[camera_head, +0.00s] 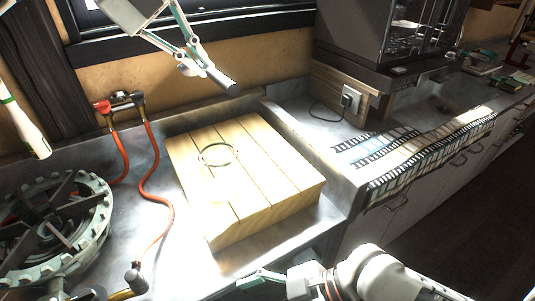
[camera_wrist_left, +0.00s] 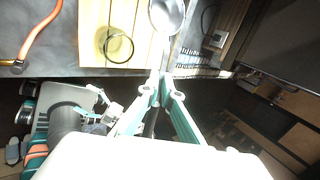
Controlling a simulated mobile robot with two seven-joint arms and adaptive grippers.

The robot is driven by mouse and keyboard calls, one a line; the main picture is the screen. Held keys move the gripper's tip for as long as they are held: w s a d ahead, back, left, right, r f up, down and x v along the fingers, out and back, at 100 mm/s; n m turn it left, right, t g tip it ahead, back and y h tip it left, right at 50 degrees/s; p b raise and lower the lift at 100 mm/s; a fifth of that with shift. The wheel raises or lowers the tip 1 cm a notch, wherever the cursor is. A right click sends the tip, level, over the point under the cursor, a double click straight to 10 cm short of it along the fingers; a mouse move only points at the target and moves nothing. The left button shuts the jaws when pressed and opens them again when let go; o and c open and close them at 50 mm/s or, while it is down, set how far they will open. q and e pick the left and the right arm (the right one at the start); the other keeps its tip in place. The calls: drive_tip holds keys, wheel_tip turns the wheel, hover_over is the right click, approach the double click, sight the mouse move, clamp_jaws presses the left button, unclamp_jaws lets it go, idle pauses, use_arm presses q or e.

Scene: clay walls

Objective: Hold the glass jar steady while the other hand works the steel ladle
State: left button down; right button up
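The glass jar (camera_head: 217,155) is clear, with a round rim that shows best, and stands on the wooden block (camera_head: 285,192). The jar also shows in the left wrist view (camera_wrist_left: 116,46). My left gripper (camera_head: 190,66) is above and behind the jar, its fingers closed together on the steel ladle (camera_head: 222,82). In the left wrist view the ladle's round bowl (camera_wrist_left: 167,13) lies beyond the fingertips. The ladle is clear of the jar. My right gripper (camera_head: 254,279) is low in front of the block, apart from the jar; its finger gap is unclear.
A large dark toothed wheel (camera_head: 95,220) and red hoses (camera_head: 152,190) lie left of the block. A dark appliance (camera_head: 385,35) stands at the back right.

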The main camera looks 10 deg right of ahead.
wheel_tip(320, 180, up, 4)
drive_tip(key=s+a+f+n+g, duration=0.1)
drive_tip(key=s+a+n+g, duration=0.1)
drive_tip(key=m+t+y, duration=0.2)
drive_tip(key=m+t, duration=0.1)
drive_tip(key=t, duration=0.1)
approach(221, 168)
drive_tip(key=w+f, duration=0.3)
drive_tip(key=w, duration=0.1)
drive_tip(key=x, duration=1)
drive_tip(key=shift+a+f, duration=0.1)
drive_tip(key=shift+f, duration=0.35)
